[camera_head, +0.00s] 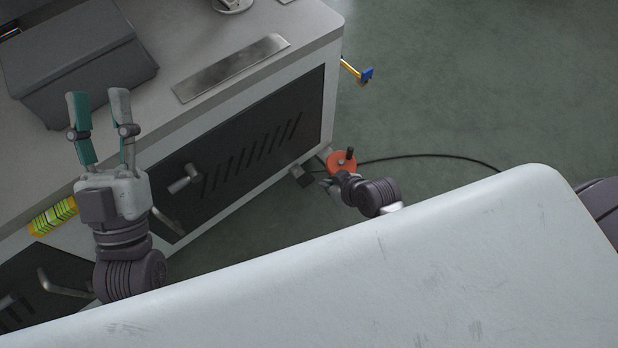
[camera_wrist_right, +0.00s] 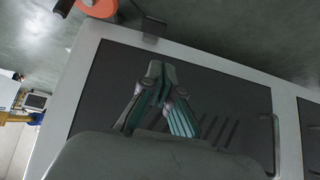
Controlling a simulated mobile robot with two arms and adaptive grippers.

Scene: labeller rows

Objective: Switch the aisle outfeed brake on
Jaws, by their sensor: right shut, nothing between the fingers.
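No label reading aisle outfeed brake is legible. An orange-red round part with a black upright knob (camera_head: 342,162) is low by the near corner of the grey cabinet; it also shows at the top of the right wrist view (camera_wrist_right: 98,8). I cannot tell which of these is the brake control. My right gripper (camera_head: 328,186) is shut and empty, just below the orange part in the picture; its closed fingers show in the right wrist view (camera_wrist_right: 156,70). My left gripper (camera_head: 98,95) is open and empty beside the counter.
The grey counter (camera_head: 215,42) carries a dark box (camera_head: 75,55) and a metal plate (camera_head: 230,68). Handles stick out from the dark cabinet doors. A yellow bar with a blue end (camera_head: 357,72) juts from the side. A black cable (camera_head: 440,156) crosses the open green floor.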

